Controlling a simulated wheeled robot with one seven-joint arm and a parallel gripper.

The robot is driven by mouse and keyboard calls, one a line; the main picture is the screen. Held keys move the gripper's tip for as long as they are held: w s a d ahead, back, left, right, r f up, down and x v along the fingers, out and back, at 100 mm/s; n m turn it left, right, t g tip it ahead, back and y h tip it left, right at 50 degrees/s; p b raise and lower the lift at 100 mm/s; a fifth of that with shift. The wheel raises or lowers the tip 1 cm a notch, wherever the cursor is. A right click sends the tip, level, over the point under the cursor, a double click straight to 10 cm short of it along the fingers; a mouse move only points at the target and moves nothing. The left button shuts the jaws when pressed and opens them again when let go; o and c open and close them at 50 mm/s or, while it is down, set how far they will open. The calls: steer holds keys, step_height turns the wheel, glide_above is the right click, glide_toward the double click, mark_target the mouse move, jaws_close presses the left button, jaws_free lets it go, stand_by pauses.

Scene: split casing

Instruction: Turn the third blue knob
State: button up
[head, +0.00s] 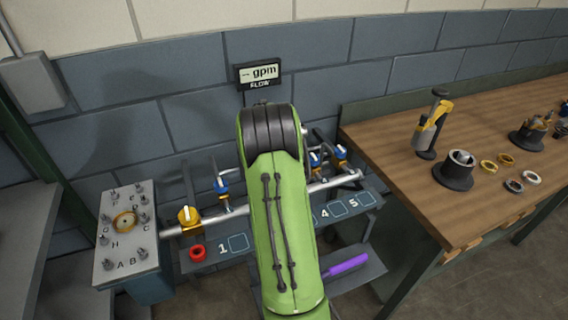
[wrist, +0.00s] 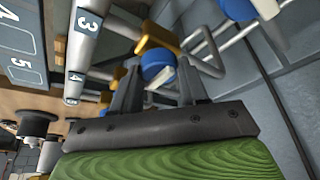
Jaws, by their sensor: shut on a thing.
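In the wrist view my gripper (wrist: 160,88) has its two dark fingers on either side of a blue knob (wrist: 157,66) with a pale top, and is shut on it. This knob sits on a yellow valve body (wrist: 157,40) near the pipe mark 3 (wrist: 88,22). Another blue knob (wrist: 238,9) is at the top edge. In the head view my green arm hides the gripper and the middle of the pipe row.
A flow display (head: 258,74) is on the wall. A lettered box (head: 124,235) stands left. A wooden bench (head: 400,150) with tools stands right. Pipes crowd the gripper.

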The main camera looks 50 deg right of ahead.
steer(key=shift+f, duration=0.1)
stand_by(0.3)
steer(key=o, duration=1)
steer(key=p+v, duration=0.2)
steer(key=v, duration=1.4)
steer(key=shift+w, duration=0.1)
